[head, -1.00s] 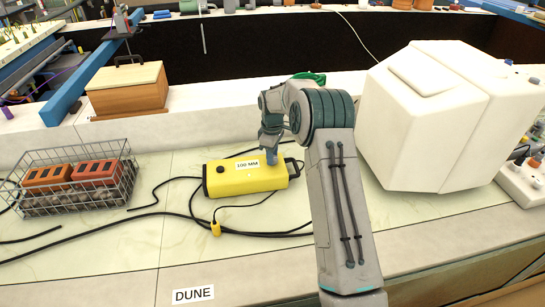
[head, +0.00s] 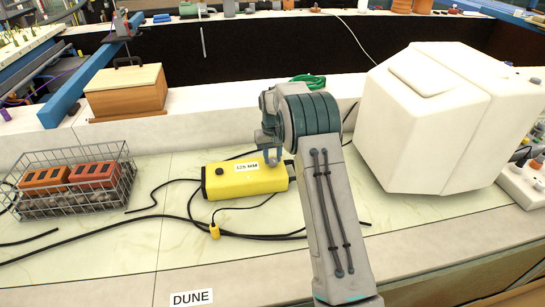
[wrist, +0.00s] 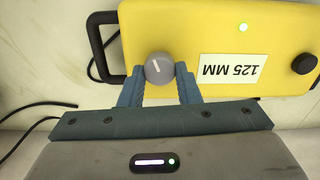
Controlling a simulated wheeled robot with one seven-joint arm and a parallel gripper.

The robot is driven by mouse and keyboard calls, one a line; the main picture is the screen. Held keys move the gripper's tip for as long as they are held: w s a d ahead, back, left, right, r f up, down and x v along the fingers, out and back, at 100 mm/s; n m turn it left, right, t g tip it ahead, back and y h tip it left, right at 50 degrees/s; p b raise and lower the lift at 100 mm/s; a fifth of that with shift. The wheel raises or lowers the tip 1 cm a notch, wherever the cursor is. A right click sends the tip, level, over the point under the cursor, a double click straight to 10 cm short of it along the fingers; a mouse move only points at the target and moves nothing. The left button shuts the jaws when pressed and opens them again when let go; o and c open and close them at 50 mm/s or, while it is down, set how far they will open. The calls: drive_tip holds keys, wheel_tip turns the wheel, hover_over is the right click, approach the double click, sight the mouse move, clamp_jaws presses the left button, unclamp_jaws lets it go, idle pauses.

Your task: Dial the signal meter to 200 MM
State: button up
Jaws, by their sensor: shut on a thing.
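The signal meter is a yellow box (head: 230,183) lying on the pale counter in the head view, and it fills the top of the wrist view (wrist: 205,30). Its white label (wrist: 228,69) reads 125 MM, upside down in the wrist view. A grey round knob (wrist: 158,68) with a white pointer line sits near one end of the box. My gripper (wrist: 158,78) is shut on this knob, one finger on each side. In the head view my gripper (head: 272,158) is at the right end of the box and hides the knob.
A wire basket (head: 75,185) with orange blocks stands at left. A wooden box (head: 127,92) is behind it. A big white casing (head: 445,120) stands right of my arm. Black cables (head: 140,216) with a yellow plug (head: 214,231) lie in front of the meter.

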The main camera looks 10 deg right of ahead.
sight(274, 159)
drive_tip(key=m, duration=0.4)
drive_tip(key=shift+m, duration=0.3)
drive_tip(key=m, duration=0.3)
drive_tip(key=shift+d+m, duration=0.1)
drive_tip(key=shift+m, duration=0.2)
drive_tip(key=m, duration=0.4)
drive_tip(key=shift+s+d+m+p, duration=0.1)
drive_tip(key=shift+m+p, duration=0.3)
drive_tip(key=shift+m, duration=1.3)
drive_tip(key=o, duration=1)
drive_tip(key=shift+r, duration=0.1)
wheel_tip(274, 159, up, 14)
drive_tip(key=shift+f, duration=0.2)
